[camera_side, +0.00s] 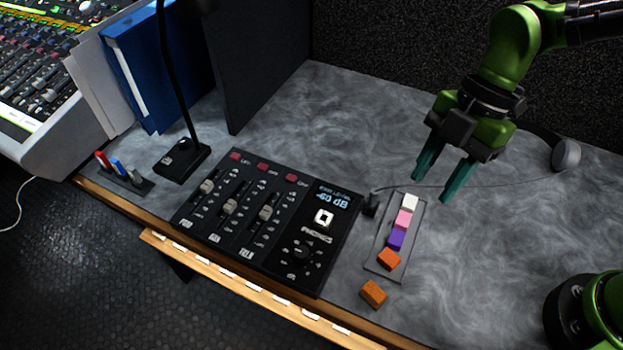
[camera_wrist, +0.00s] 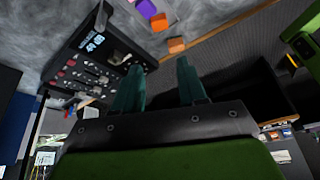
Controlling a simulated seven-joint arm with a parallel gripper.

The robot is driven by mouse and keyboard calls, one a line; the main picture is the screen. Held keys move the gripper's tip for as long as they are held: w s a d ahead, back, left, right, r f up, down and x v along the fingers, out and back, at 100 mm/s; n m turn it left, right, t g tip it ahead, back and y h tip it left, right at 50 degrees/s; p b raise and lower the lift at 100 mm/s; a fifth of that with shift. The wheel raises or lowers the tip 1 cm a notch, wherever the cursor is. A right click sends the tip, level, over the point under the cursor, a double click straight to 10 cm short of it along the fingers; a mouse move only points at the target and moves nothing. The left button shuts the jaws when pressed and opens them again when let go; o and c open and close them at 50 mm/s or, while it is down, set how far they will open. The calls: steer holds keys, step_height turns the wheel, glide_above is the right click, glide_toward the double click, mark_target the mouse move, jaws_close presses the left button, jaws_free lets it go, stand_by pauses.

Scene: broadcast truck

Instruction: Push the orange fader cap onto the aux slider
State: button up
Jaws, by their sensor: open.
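Two orange caps show in the side view: one (camera_side: 389,259) at the near end of a shallow clear tray (camera_side: 376,266), the other (camera_side: 374,294) on the table just outside it. Both also show in the wrist view, one (camera_wrist: 159,22) beside the purple cap and one (camera_wrist: 176,45) nearer my fingers. The black fader panel (camera_side: 327,258) stands left of the tray, with three sliders: left (camera_side: 207,187), middle (camera_side: 230,206) and right (camera_side: 266,212). I cannot read which is aux. My gripper (camera_side: 431,189) is open and empty, above the table right of the tray.
The tray also holds white (camera_side: 410,202), pink (camera_side: 403,218) and purple (camera_side: 396,239) caps. A black-based gooseneck stand (camera_side: 183,160), blue binder (camera_side: 150,75) and larger mixing console (camera_side: 35,85) are at left. A headset (camera_side: 566,154) lies at right. The table's right side is mostly clear.

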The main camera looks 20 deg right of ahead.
glide_toward(388, 259)
steer(key=shift+s+a+f+n, duration=0.25)
steer(key=shift+a+f+n, duration=0.15)
steer(key=shift+a+f, duration=0.45)
steer(key=shift+d+x, duration=0.2)
steer(key=shift+x, duration=1.35)
steer(key=shift+d+x, duration=0.25)
steer(key=shift+x, duration=1.35)
steer(key=shift+f, duration=0.15)
steer(key=c, duration=0.7)
